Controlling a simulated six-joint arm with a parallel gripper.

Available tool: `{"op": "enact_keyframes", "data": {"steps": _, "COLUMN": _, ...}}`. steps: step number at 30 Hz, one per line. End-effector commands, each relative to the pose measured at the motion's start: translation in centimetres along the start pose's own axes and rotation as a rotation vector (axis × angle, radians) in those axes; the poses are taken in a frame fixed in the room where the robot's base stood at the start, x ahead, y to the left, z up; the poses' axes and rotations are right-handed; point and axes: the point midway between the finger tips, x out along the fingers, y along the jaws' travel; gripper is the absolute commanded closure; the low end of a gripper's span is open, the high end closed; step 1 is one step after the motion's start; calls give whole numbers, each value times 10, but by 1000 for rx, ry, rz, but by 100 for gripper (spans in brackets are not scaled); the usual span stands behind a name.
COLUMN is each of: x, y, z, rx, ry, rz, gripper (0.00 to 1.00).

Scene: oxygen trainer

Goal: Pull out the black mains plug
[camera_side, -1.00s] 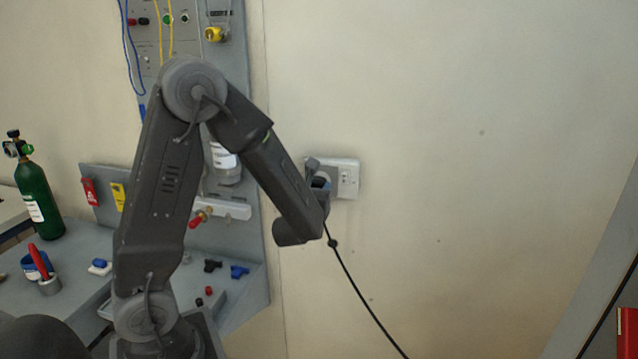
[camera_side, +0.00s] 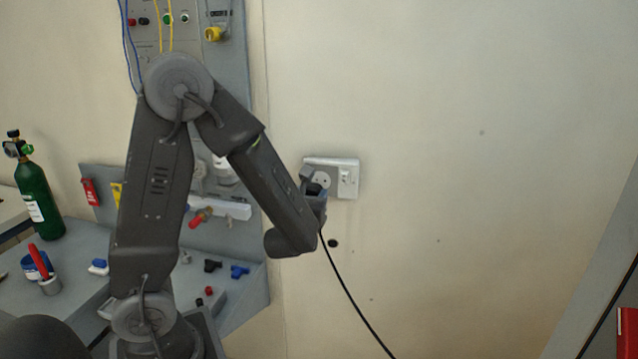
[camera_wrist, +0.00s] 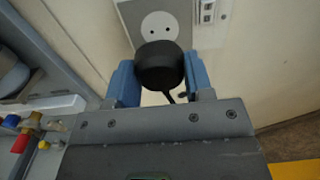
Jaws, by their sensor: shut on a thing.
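The black mains plug (camera_wrist: 160,68) is between the two blue fingers of my gripper (camera_wrist: 158,82) in the wrist view, and the gripper is shut on it. The wall socket (camera_wrist: 159,27) shows behind it, with its two holes bare, so the plug is out of the socket. In the side view the socket plate (camera_side: 347,178) is on the wall, and my gripper (camera_side: 315,190) is just in front and to its left, hiding most of the plug. The black cable (camera_side: 345,290) hangs from the plug down to the right.
A grey trainer panel (camera_side: 225,120) with valves and hoses stands left of the socket. A green cylinder (camera_side: 38,190) is at the far left. Small fittings (camera_side: 213,266) lie on the grey bench. The wall right of the socket is clear.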

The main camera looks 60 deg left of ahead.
Motion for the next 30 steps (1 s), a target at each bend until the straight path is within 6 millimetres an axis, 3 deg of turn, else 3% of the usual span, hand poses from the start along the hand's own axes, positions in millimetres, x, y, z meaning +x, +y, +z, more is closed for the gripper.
{"op": "enact_keyframes", "data": {"steps": 9, "x": -2, "y": 0, "z": 0, "rx": -1, "ry": -1, "rz": 0, "gripper": 90}}
{"op": "enact_keyframes", "data": {"steps": 10, "x": -2, "y": 0, "z": 0, "rx": -1, "ry": -1, "rz": 0, "gripper": 52}}
{"op": "enact_keyframes", "data": {"steps": 19, "x": -1, "y": 0, "z": 0, "rx": -1, "ry": -1, "rz": 0, "gripper": 23}}
{"op": "enact_keyframes", "data": {"steps": 30, "x": -10, "y": -1, "z": 0, "rx": -1, "ry": 0, "rz": -3, "gripper": 23}}
